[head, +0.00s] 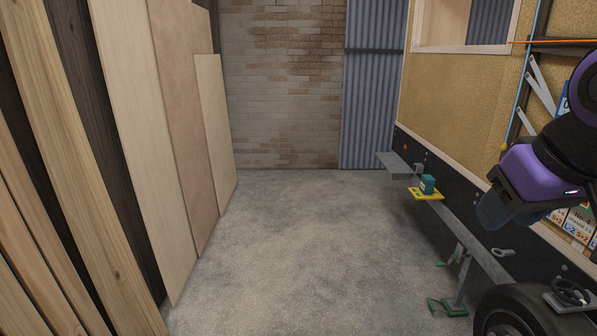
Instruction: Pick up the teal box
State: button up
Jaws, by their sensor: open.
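The teal box (428,184) is small and stands upright on a yellow plate (424,194) on the grey ledge along the trailer's side, right of centre. My gripper (497,213) hangs at the right below my purple wrist, nearer to me and to the right of the teal box. It is apart from the box and holds nothing that I can see. Its fingers are dark and partly hidden by the wrist.
The trailer wall (445,105) runs along the right, with a tyre (508,312) and a green-footed stand (455,300) below. Boards (188,115) lean on the left. The concrete floor (300,240) between is clear up to the brick wall (285,90).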

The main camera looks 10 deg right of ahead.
aim_at(427, 182)
jog(key=i+j, duration=0.1)
jog(key=i, duration=0.8)
jog(key=i+j, duration=0.1)
jog(key=i, duration=0.8)
jog(key=i+l+z, duration=0.1)
jog(key=i+z, duration=0.65)
jog(key=i, duration=0.2)
jog(key=i+j+z, duration=0.15)
jog(key=i+z, duration=0.25)
jog(key=i+l+z, duration=0.1)
jog(key=i+l, duration=0.15)
jog(key=i, duration=0.15)
jog(key=i+l+z, duration=0.1)
jog(key=i+l, duration=0.15)
jog(key=i, duration=0.2)
